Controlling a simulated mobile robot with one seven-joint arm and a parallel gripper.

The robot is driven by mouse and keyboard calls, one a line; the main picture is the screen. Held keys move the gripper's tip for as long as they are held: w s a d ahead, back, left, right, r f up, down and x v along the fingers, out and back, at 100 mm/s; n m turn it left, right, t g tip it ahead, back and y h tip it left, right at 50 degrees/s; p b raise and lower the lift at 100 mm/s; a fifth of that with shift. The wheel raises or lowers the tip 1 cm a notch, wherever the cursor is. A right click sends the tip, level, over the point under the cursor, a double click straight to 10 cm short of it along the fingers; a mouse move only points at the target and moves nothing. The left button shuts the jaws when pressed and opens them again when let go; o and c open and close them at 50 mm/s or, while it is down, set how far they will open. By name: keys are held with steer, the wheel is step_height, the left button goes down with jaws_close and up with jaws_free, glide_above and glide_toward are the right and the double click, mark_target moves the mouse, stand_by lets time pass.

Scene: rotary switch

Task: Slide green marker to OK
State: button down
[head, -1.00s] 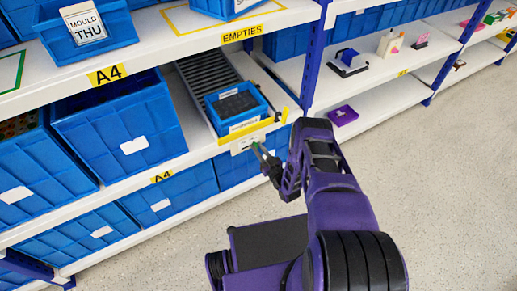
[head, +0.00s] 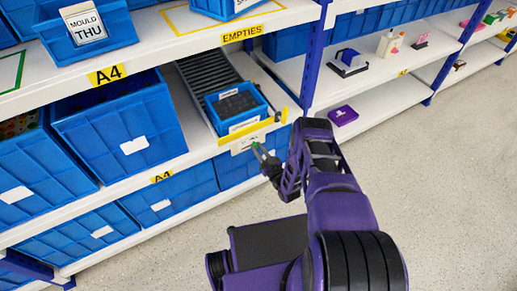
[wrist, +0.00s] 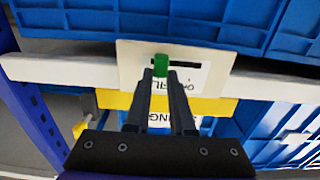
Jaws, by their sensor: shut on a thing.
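The green marker (wrist: 160,65) sits at one end of a dark horizontal slot in a pale plate (wrist: 128,62), at its left end in the wrist view. The slot runs on to the right of it. My gripper (wrist: 160,76) is shut on the marker, one finger on each side. A white label under the slot carries print that appears upside down and is partly hidden by my fingers, so I cannot read it fully. In the head view the plate (head: 242,146) is on the shelf's front edge, and my gripper (head: 258,149) reaches it from the right.
A blue bin (head: 237,104) stands on a roller track behind a yellow strip (head: 258,127), just above the plate. Large blue crates (head: 120,130) fill the shelves to the left and below. A purple tray (head: 343,115) lies to the right. The floor (head: 440,190) there is clear.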

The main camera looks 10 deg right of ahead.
steer(key=a, duration=0.1)
steer(key=s+a, duration=0.1)
steer(key=a, duration=0.2)
steer(key=shift+s+a, duration=0.25)
steer(key=shift+a, duration=0.1)
steer(key=c, duration=0.8)
jaws_free()
steer(key=shift+o, duration=0.2)
steer(key=shift+s+d, duration=0.1)
